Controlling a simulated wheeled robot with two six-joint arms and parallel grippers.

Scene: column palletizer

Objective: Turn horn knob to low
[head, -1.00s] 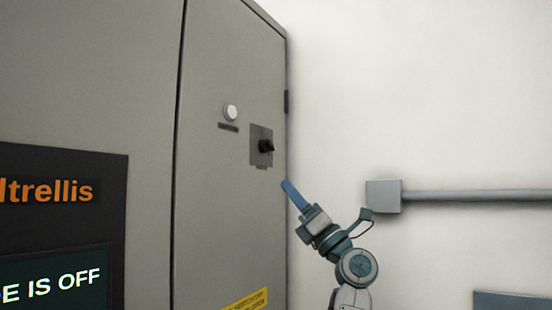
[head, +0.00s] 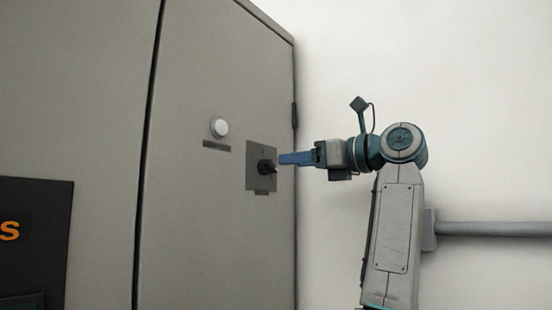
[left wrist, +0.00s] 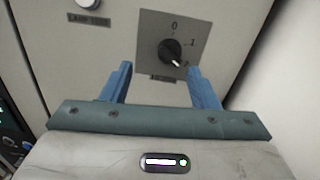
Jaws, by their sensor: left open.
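The horn knob (head: 267,167) is a black rotary knob on a grey square plate on the cabinet door. In the left wrist view the knob (left wrist: 170,52) has marks 0, 1 and 2 around it, and its white pointer points to the lower right, at the 2. My left gripper (head: 282,158) is level with the knob, its blue fingers pointing at it from the right. In the left wrist view the left gripper (left wrist: 160,68) is open, with the knob ahead between the fingertip lines. Contact is not clear. My right gripper is not in view.
A white round lamp (head: 219,128) with a label below it sits up and left of the knob. A dark panel (head: 35,265) is at the lower left of the cabinet (head: 205,60). A grey conduit (head: 495,229) runs along the white wall at right.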

